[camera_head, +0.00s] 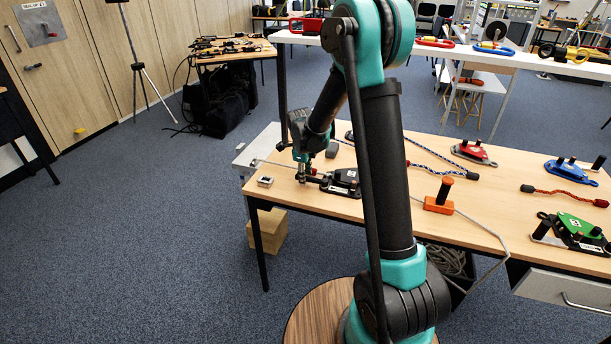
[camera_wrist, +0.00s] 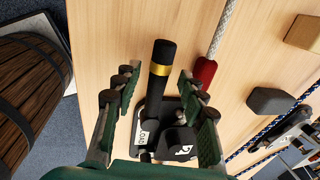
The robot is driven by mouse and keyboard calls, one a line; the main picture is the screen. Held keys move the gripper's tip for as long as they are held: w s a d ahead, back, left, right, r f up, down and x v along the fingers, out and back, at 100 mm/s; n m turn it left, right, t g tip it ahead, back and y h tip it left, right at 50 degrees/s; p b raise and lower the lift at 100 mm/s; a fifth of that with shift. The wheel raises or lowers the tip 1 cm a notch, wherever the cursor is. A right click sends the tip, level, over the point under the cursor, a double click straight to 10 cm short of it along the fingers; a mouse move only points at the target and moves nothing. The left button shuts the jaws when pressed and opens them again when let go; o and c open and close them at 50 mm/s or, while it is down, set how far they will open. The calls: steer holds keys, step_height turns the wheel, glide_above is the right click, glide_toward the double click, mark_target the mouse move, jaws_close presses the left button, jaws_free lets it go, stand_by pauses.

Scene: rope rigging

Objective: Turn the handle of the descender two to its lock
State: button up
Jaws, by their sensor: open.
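A black descender (camera_head: 343,182) lies on the near-left part of the wooden table in the head view, right beside my gripper (camera_head: 304,172). In the wrist view its dark body (camera_wrist: 177,139) carries white label marks, too small to read surely. Its black handle (camera_wrist: 160,72) with a yellow band points up the picture. My gripper (camera_wrist: 160,92) is open, with one green finger on each side of the handle and visible gaps on both sides. My gripper's palm hides the lower part of the descender.
A white rope with a red end (camera_wrist: 205,72) lies right of the handle, with a dark block (camera_wrist: 270,101) beyond. Farther along the table are an orange block with a black grip (camera_head: 438,206) and red (camera_head: 473,153), blue (camera_head: 568,171) and green (camera_head: 578,228) devices.

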step_height(320, 180, up, 12)
steer(key=s, duration=0.2)
steer(key=shift+a, duration=0.45)
steer(key=shift+s+f, duration=0.1)
